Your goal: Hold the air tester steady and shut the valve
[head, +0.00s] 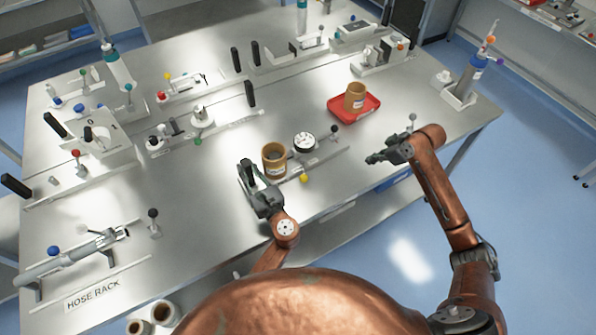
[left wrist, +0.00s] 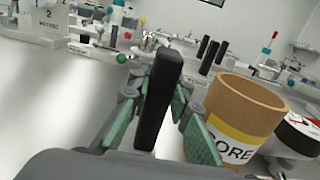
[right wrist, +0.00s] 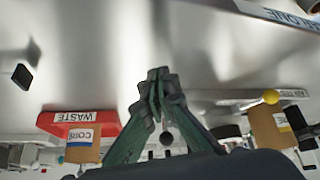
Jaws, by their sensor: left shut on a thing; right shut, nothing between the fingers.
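The air tester (head: 304,143) is a low rail with a round white dial, standing near the table's front edge. A brown core (head: 274,160) is at the dial's left; it also shows in the left wrist view (left wrist: 245,112). A yellow ball (head: 304,178) is at the front and a dark-knobbed lever (head: 334,130) at the right end; I cannot tell which is the valve. My left gripper (head: 247,178) is shut on an upright black handle (left wrist: 160,95) left of the core. My right gripper (head: 374,158) is shut and empty, right of and apart from the tester.
A red waste tray (head: 340,113) holding another brown core (head: 355,96) stands behind the tester. A small grey-knobbed lever (head: 412,118) is just beyond my right gripper. Several stations crowd the table's left and back. Bare table lies between the tester and my right gripper.

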